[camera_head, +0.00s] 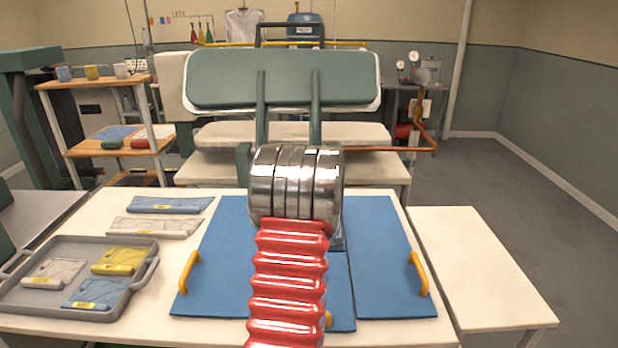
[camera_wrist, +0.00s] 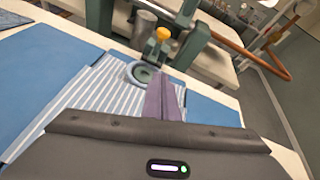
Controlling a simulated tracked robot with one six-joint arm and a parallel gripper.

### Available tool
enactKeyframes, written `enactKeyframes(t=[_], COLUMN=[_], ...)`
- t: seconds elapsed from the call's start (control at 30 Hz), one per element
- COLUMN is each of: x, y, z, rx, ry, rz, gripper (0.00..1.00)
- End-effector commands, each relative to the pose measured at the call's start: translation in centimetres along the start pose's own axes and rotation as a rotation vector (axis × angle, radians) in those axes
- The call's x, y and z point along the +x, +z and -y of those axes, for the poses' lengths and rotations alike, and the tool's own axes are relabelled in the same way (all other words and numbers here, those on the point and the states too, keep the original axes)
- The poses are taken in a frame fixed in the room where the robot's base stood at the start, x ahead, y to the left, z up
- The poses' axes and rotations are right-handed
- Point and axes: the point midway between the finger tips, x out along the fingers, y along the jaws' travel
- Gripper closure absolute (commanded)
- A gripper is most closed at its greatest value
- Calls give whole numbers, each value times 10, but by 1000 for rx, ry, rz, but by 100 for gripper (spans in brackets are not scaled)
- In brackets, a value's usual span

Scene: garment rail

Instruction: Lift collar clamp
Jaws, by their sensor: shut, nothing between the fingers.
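In the wrist view, a striped blue-and-white garment (camera_wrist: 98,95) lies on a blue board. What looks like the collar clamp has a grey-green ring (camera_wrist: 131,75) at the garment's far end and an orange knob (camera_wrist: 163,34) on a post just beyond. I cannot tell whether the ring presses on the cloth. My gripper (camera_wrist: 170,77) shows as two purple-grey fingers, shut and empty, pointing toward the clamp just right of the ring. I cannot tell whether they touch it. In the head view my own red and chrome arm hides the clamp, garment and gripper.
Blue boards (camera_head: 385,265) with orange handles (camera_head: 418,274) cover the table's middle. A grey tray (camera_head: 140,292) of folded garments stands left. A green padded press head (camera_head: 280,78) rises behind. A bare side table (camera_head: 480,262) stands right.

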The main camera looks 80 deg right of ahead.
Motion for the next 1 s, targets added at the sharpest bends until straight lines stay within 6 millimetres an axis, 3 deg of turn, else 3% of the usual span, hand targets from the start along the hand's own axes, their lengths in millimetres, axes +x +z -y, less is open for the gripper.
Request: enactKeyframes(t=[0.27,0.97,1.0], x=[20,100,101], y=[-1,-1,6], z=[-1,-1,0], rx=[-1,-1,-2], ry=[2,1,1], rz=[-2,-1,3], gripper=[100,100,100])
